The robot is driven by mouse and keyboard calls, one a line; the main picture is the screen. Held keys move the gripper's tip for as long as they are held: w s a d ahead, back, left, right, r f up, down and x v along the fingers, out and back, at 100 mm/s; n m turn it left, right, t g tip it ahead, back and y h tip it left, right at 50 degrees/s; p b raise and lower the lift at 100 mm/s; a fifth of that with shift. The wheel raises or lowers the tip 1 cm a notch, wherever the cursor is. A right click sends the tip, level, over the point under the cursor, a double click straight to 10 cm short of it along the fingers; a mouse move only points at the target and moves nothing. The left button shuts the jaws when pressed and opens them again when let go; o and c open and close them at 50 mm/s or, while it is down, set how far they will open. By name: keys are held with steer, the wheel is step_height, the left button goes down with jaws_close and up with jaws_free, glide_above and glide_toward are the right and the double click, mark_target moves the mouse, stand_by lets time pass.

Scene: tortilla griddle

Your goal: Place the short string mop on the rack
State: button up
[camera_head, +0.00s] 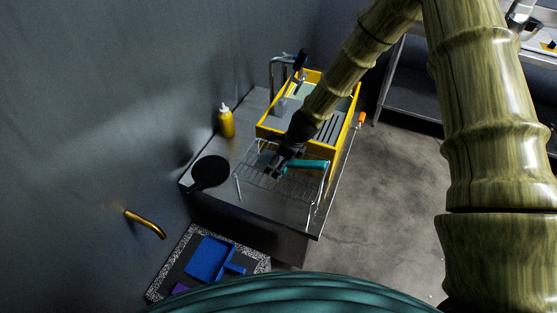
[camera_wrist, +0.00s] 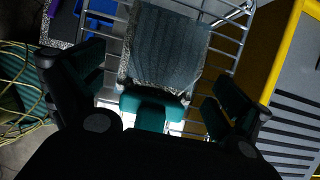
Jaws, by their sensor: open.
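The short string mop lies across the wire rack, with its teal handle (camera_head: 307,166) toward the right side of the rack in the head view. In the wrist view its grey string head (camera_wrist: 168,48) spreads over the rack's wires, below it the teal clamp (camera_wrist: 152,105). The wire rack (camera_head: 250,191) stands on the metal counter. My gripper (camera_head: 274,171) is over the rack, close to the mop. In the wrist view its two dark fingers are spread wide on either side of the teal clamp, with gaps between. Part of the handle is hidden by my gripper.
A yellow-framed sink unit (camera_head: 268,134) with a faucet stands behind the rack. A yellow bottle (camera_head: 226,121) and a black round pan (camera_head: 211,172) are at the left. A blue dustpan-like item (camera_head: 208,258) lies on a speckled mat below. Open floor is at the right.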

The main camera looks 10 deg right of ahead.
mark_target(291, 162)
steer(key=shift+r, duration=0.2)
steer(key=shift+b+v, duration=1)
steer(key=shift+v, duration=4.9)
